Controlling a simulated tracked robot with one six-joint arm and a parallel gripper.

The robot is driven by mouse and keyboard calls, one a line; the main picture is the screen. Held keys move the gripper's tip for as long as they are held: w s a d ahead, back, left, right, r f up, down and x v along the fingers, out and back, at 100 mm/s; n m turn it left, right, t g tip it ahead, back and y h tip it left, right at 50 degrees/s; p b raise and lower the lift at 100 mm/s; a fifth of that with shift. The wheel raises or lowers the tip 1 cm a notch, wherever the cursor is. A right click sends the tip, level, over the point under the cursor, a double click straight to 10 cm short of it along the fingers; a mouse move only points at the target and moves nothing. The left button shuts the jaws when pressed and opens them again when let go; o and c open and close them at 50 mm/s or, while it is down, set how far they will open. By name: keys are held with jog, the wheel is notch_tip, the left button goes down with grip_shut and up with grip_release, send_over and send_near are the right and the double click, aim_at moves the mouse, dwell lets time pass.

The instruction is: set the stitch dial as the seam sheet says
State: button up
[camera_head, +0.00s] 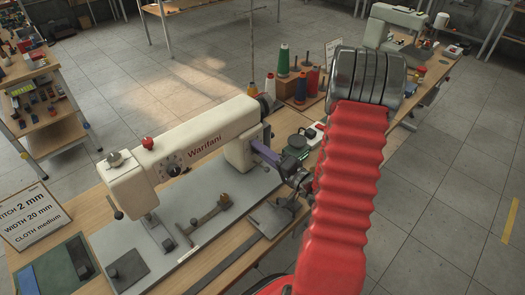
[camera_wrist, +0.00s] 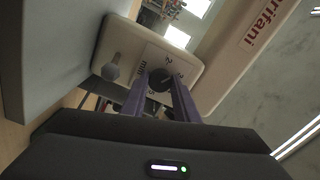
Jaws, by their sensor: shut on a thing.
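The cream sewing machine (camera_head: 205,140) marked Warifani stands on the bench. The seam sheet (camera_head: 36,215) at the left reads stitch 2 mm, width 20 mm, cloth medium. In the wrist view, the dark round stitch dial (camera_wrist: 159,79) sits on a light plate marked mm. My gripper (camera_wrist: 157,90) is shut on the dial, with one purple finger on each side. In the head view my gripper (camera_head: 256,147) is at the machine's right pillar, and the dial there is hidden. The dial's exact setting is too small and partly covered to read.
A grey rounded lever (camera_wrist: 112,66) is close beside the dial. Another round dial (camera_head: 172,169) is on the machine's arm, with a red knob (camera_head: 147,143) above. Thread cones (camera_head: 284,62) stand behind. Metal tools (camera_head: 208,213) lie on the machine's bed.

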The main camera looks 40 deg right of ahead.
jog(key=shift+s+a+f+n, duration=0.1)
jog(key=shift+f+n, duration=0.05)
jog(key=shift+n, duration=0.65)
jog(key=shift+f+n, duration=0.1)
jog(key=shift+n, duration=0.7)
jog(key=o, duration=0.8)
jog(key=shift+c, duration=0.2)
jog(key=o, duration=0.3)
jog(key=shift+r, duration=0.15)
jog(key=s+d, duration=0.2)
jog(key=s, duration=1.1)
jog(key=shift+s, duration=0.25)
